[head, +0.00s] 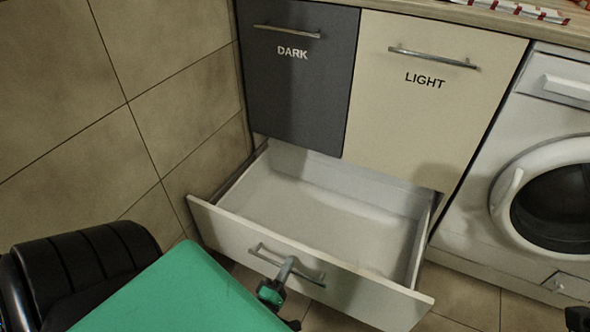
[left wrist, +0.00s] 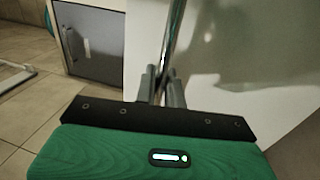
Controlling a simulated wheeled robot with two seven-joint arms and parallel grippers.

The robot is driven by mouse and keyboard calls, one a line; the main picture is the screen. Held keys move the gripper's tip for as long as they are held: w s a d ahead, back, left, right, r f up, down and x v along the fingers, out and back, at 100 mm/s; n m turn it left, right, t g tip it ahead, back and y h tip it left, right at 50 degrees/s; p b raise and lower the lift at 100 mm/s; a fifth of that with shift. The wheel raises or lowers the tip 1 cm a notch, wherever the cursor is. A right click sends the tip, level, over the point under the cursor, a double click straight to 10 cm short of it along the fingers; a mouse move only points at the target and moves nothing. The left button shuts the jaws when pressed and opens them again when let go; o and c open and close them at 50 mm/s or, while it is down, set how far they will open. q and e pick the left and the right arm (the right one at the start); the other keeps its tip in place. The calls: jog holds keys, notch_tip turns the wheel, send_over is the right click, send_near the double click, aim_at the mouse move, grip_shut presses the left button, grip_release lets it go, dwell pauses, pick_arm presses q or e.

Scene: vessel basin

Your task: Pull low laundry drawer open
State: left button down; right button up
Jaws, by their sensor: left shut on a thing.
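The low laundry drawer (head: 350,287) stands well open below the DARK and LIGHT fronts. Its white interior is empty where I can see it. A metal bar handle (head: 310,279) is on its front. My left gripper (head: 287,266) is shut on the middle of this handle, with my green and black arm partly covering the view below. In the left wrist view, the fingers (left wrist: 161,84) close around the handle bar (left wrist: 172,35), beside the pale drawer front (left wrist: 225,45).
The dark grey DARK front (head: 295,90) and cream LIGHT front (head: 420,120) are shut above the drawer. A white washing machine (head: 545,110) stands on the right. A tiled wall (head: 60,110) is close on the left. Tiled floor (head: 470,300) is free at the lower right.

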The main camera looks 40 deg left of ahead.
pick_arm(q)
jog(key=shift+s+d, duration=0.15)
jog(key=shift+s, duration=0.35)
jog(key=c, duration=1.6)
grip_release()
